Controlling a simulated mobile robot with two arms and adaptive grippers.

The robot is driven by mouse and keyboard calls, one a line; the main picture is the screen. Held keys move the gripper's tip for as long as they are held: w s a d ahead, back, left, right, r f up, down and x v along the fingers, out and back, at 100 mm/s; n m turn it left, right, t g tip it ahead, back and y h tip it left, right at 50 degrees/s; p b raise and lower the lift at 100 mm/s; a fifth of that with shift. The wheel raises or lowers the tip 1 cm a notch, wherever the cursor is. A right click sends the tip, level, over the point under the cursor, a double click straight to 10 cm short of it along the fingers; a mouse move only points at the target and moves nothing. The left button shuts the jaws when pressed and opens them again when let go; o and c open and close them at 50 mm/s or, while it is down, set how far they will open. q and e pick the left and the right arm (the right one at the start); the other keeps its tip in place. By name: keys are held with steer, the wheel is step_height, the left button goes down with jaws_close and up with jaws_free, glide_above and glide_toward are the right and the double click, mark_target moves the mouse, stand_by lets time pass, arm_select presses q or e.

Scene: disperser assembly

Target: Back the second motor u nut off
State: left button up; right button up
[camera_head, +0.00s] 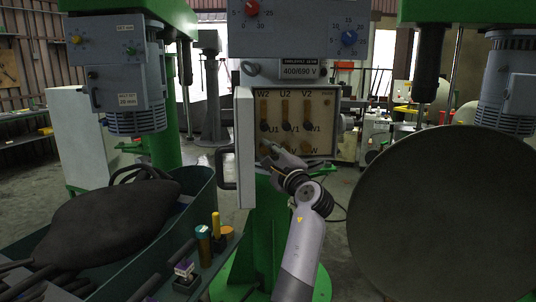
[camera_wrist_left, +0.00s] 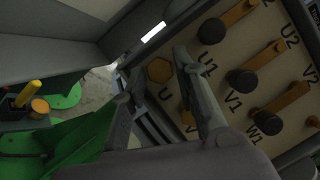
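The motor's terminal box (camera_head: 326,105) stands open ahead, with labelled rows of brass links and dark knobs on a pale board. The brass hex U nut (camera_wrist_left: 159,70) sits on the board beside the printed U in the left wrist view. In the head view my gripper hides it. My left gripper (camera_head: 270,150) reaches the lower left of the board. In the left wrist view its fingers (camera_wrist_left: 157,66) are apart, one on each side of the U nut; I cannot tell whether they touch it. The V nut (camera_wrist_left: 187,117) is partly hidden behind a finger. My right gripper is out of view.
The box's open cover (camera_head: 246,150) stands close left of my gripper. A green bin (camera_head: 195,205) with a black bag (camera_head: 110,220) is at lower left, beside a yellow-handled tool (camera_head: 215,226). A large round disc (camera_head: 445,215) fills the right.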

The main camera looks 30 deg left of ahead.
arm_select(q)
jaws_close()
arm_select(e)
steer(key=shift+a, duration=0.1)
